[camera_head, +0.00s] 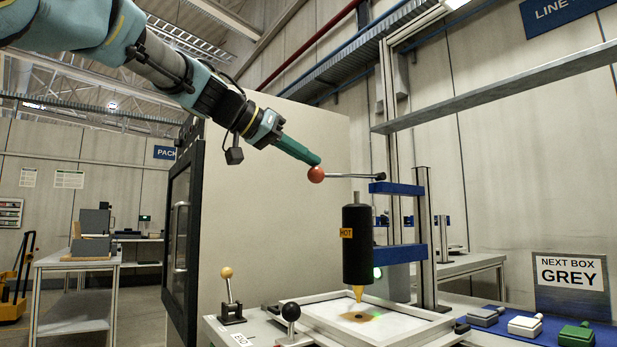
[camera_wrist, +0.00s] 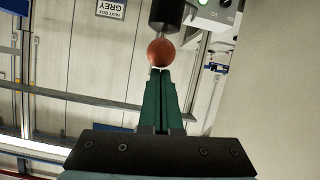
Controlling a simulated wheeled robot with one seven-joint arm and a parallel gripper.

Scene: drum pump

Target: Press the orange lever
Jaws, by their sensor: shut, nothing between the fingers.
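The orange lever is a thin grey rod with an orange-red ball knob (camera_head: 316,174) at its left end. The rod runs right, nearly level, to the blue bracket above the black cylinder (camera_head: 356,245) marked HOT. My gripper (camera_head: 318,161) is shut and empty, its green fingers slanting down to the right. Its fingertips are at the upper side of the knob; I cannot tell whether they touch. In the wrist view the knob (camera_wrist: 161,52) lies just beyond the closed fingertips (camera_wrist: 159,72). The black cylinder's orange nozzle (camera_head: 358,293) points down over the white tray.
The white framed tray (camera_head: 420,330) has a brown spot under the nozzle. Two small levers, one with a yellow knob (camera_head: 227,272) and one with a black knob (camera_head: 290,311), stand at its left. Grey, white and green boxes lie right. A sign (camera_head: 570,272) reads NEXT BOX GREY.

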